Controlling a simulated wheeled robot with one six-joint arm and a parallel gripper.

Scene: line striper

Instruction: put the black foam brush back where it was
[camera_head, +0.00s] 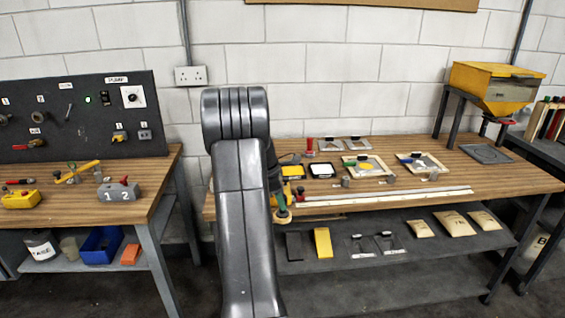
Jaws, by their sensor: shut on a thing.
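My gripper (277,190) is mostly hidden behind my own grey arm, at the front left edge of the right-hand workbench (510,180). It is shut on a slim thing, of which only a small green and tan part shows below it. I take this for the black foam brush (283,212); its black foam is not clearly seen. I cannot tell whether its lower end touches the bench edge.
On the bench are a yellow tray (293,171), a black-rimmed white pad (322,170), wooden frames (366,166) and long white strips (385,195). A yellow hopper (492,85) stands at the right. Blocks and bags (455,222) lie on the lower shelf.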

